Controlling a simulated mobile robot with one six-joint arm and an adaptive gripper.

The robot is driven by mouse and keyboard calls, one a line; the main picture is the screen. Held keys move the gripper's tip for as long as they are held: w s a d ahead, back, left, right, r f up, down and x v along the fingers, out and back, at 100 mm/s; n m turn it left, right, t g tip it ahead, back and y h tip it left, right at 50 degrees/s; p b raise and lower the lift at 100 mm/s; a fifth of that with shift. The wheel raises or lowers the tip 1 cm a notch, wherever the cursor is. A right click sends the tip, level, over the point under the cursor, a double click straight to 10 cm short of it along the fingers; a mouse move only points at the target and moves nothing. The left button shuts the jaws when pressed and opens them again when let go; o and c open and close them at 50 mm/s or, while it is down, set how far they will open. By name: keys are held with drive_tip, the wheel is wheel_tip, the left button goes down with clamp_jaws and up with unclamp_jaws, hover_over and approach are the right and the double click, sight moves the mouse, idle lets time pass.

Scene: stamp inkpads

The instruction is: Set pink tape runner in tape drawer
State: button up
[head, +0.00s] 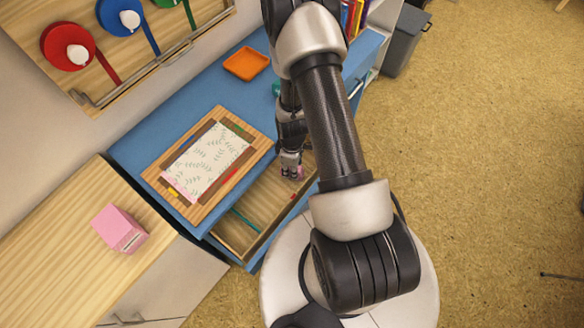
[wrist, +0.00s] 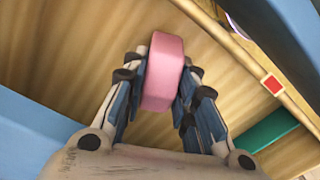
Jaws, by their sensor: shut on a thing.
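The pink tape runner (wrist: 163,70) is a rounded pink block between the fingers of my gripper (wrist: 164,88) in the wrist view. Both fingers press on its sides. In the head view, my gripper (head: 291,168) points down over the far part of the open tape drawer (head: 262,200), and a bit of the pink runner (head: 299,175) shows beside the fingers. The drawer has a light wooden inside and a blue front. Its wooden floor also fills the wrist view (wrist: 70,70) behind the runner. I cannot tell whether the runner touches the floor.
A teal strip (head: 244,220) lies in the near part of the drawer; a teal piece (wrist: 264,136) shows in the wrist view. A wooden board with patterned paper (head: 211,158) lies on the blue desk (head: 185,125), with an orange tray (head: 246,63) behind. A pink box (head: 119,229) stands on the left counter.

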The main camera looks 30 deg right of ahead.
drive_tip(key=shift+f, duration=0.15)
drive_tip(key=o, duration=0.9)
drive_tip(key=shift+o, duration=0.2)
drive_tip(key=a+r+m+t+p, duration=0.1)
drive_tip(key=a+r+m+p, duration=0.15)
drive_tip(key=r, duration=1.65)
drive_tip(key=a+r+m+t+p, duration=0.1)
drive_tip(key=a+r+m+p, duration=0.15)
drive_tip(key=r, duration=1.55)
drive_tip(key=s+a+r+m+t, duration=0.1)
drive_tip(key=s+a+r, duration=0.1)
drive_tip(key=s+r, duration=0.4)
drive_tip(key=s+a+r+m+t, duration=0.1)
drive_tip(key=s+a+r+m, duration=0.1)
drive_tip(key=s+r, duration=0.4)
drive_tip(key=shift+s+a+t+b, duration=0.3)
drive_tip(key=shift+s+a+b, duration=0.15)
drive_tip(key=shift+s+a, duration=0.35)
